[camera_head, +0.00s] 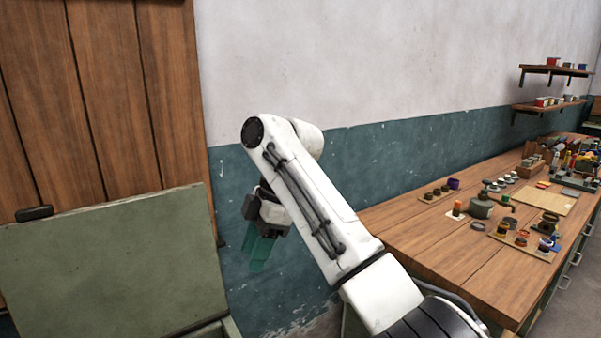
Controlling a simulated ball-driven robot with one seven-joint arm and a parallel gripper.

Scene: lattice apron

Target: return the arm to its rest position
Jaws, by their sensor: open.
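My white arm rises from the lower right and bends at an elbow near the middle of the view. My gripper (259,249) hangs behind the forearm with its green fingers pointing down. It is open, and nothing shows between the fingers. It is in front of the teal lower wall, between the green lidded chest and the wooden workbench, touching neither as far as I can see. Part of the wrist is hidden by the arm link.
A green chest (110,270) with a raised lid stands at the left, before wooden boards (100,100). A workbench (420,240) at the right carries a kettle-like pot (480,208), small jars and trays. Two wall shelves (556,70) hang at the upper right.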

